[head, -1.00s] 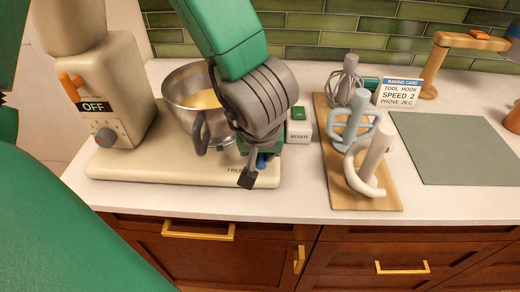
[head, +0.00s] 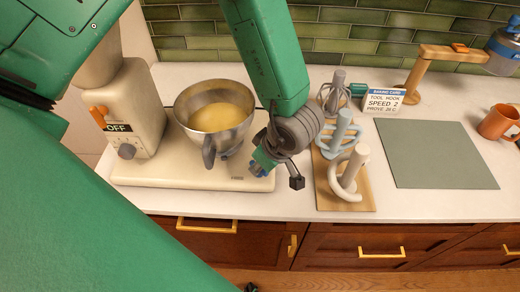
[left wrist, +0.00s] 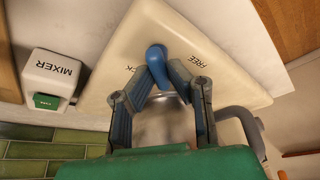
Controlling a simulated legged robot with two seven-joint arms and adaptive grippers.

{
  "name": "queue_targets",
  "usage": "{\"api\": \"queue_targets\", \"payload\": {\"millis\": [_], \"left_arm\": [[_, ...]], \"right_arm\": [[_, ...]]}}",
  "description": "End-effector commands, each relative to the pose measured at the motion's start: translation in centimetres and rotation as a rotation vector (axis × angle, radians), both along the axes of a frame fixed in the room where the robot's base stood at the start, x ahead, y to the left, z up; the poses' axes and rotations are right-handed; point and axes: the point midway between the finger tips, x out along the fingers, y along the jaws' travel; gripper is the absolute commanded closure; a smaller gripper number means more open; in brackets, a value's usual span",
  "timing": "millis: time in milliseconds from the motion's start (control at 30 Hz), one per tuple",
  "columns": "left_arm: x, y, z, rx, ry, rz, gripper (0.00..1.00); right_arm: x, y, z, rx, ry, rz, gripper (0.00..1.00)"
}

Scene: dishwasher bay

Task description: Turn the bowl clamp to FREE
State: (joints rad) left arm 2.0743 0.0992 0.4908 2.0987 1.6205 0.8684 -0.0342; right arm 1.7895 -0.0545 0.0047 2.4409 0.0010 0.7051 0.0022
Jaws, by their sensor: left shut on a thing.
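The mixer's cream base plate (head: 150,175) carries the bowl clamp, a blue lever (left wrist: 156,53). In the left wrist view its rounded end stands between the word FREE (left wrist: 196,60) and a part-hidden word ending in "CK" (left wrist: 126,70). My left gripper (left wrist: 160,72) is shut on the lever, one finger on each side of it. In the head view my left gripper (head: 261,164) is low beside the bowl and hides most of the clamp. The steel bowl (head: 188,112), with yellow contents, stands upright on the base. My right gripper is not in view.
The mixer head and column (head: 140,90) rise at the left, showing OFF. A white MIXER box (left wrist: 48,75) stands close to the base in the wrist view. A wooden board (head: 330,202) with several mixing tools is to the right, then a grey-green mat (head: 437,155) and an orange mug (head: 495,122).

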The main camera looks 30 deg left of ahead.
Motion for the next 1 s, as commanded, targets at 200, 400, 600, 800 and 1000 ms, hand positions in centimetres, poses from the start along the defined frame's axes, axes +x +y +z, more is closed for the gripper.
{"api": "queue_targets", "payload": {"millis": [200, 400, 600, 800, 1000], "left_arm": [[0.14, -0.23, -0.09, -0.008, 0.002, 0.209, 1.0], [0.33, -0.25, -0.16, -0.008, 0.001, 0.387, 1.0], [0.48, -0.24, -0.14, -0.008, 0.0, 0.533, 1.0], [0.58, -0.21, -0.14, -0.008, -0.001, 0.635, 1.0], [0.65, -0.21, -0.1, -0.008, -0.001, 0.687, 1.0]], "right_arm": [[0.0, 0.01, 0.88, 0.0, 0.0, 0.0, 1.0], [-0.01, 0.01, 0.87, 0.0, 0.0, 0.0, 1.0], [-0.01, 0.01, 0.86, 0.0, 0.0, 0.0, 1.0], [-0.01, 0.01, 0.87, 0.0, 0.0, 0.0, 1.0], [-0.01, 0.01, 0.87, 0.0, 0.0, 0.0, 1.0]]}}
